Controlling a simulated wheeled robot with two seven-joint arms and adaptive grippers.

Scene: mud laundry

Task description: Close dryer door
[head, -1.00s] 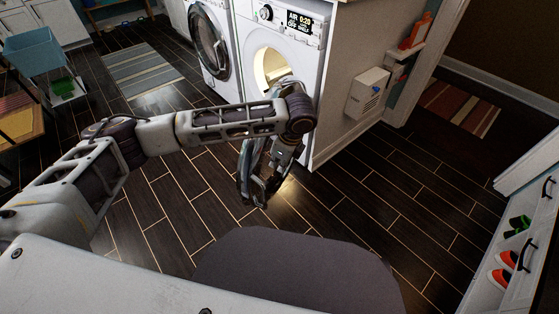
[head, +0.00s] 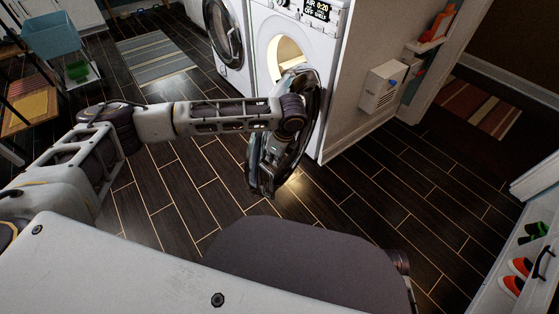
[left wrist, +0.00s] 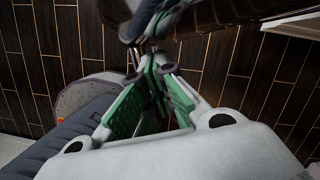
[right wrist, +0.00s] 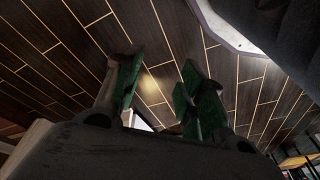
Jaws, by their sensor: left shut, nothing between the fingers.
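The white dryer (head: 318,60) stands at the top middle of the head view, its round opening (head: 287,50) lit inside. Its dark, round glass door (head: 312,105) is open and swung out toward me. My left gripper (head: 265,175) is shut and hangs low in front of the door, covering part of it. In the left wrist view its green-padded fingers (left wrist: 158,62) meet, and a dark curved piece, probably the door's rim (left wrist: 145,22), is close beyond the tips. Contact cannot be told. My right gripper (right wrist: 157,88) is open and empty over the floor.
A washer (head: 212,55) with a closed round door stands left of the dryer. A white wall box (head: 380,88) is right of it. A striped rug (head: 158,58) and a shoe cabinet (head: 490,295) lie to the sides. Dark floor (head: 400,170) is clear at right.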

